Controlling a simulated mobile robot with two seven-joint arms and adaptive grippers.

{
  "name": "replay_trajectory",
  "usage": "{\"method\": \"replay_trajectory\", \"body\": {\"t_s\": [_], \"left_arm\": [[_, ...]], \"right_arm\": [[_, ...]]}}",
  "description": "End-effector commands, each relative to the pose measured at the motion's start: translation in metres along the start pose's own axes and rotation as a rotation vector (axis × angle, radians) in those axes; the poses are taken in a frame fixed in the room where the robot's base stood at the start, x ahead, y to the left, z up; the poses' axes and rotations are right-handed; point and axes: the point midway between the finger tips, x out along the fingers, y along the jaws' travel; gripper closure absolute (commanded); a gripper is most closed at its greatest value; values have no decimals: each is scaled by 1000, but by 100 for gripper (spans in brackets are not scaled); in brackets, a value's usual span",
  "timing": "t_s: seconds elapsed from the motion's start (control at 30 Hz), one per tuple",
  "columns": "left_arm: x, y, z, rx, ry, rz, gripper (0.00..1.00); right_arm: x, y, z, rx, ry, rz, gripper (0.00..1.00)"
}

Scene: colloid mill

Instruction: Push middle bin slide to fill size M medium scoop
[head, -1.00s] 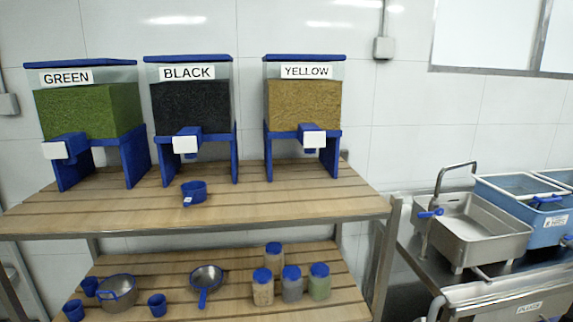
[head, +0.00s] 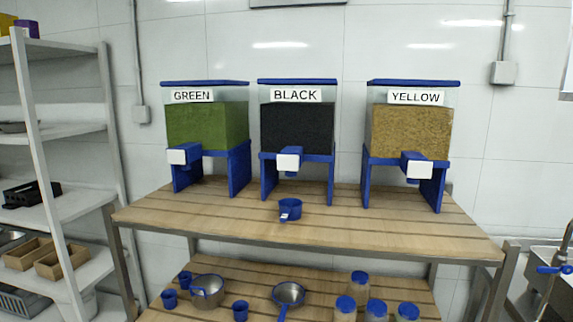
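The middle bin (head: 296,128), labelled BLACK, is a clear box of black grains on a blue stand on the wooden table. Its slide (head: 288,158) has a white front plate and faces me below the box. A small blue scoop (head: 290,208) with a white tag sits on the table in front of this bin, below and forward of the slide. The size mark on the tag is too small to read. The inside of the scoop cannot be made out. Neither of my grippers shows in the head view.
The GREEN bin (head: 207,126) stands left and the YELLOW bin (head: 410,132) right. The table's front (head: 380,239) is clear. The lower shelf holds a strainer (head: 289,293), a pot (head: 208,288), blue cups and lidded jars (head: 376,309). A white rack (head: 88,130) stands left, a sink (head: 548,262) right.

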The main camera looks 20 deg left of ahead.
Motion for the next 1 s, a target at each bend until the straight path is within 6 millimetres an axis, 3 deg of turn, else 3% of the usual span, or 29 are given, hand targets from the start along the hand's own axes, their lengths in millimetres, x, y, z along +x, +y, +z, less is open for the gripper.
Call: {"method": "replay_trajectory", "body": {"t_s": [0.03,0.2,0.27,1.0], "left_arm": [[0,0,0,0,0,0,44],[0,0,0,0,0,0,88],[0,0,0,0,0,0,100],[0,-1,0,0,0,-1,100]], "right_arm": [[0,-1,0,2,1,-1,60],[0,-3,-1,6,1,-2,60],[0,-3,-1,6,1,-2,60],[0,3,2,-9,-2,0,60]]}}
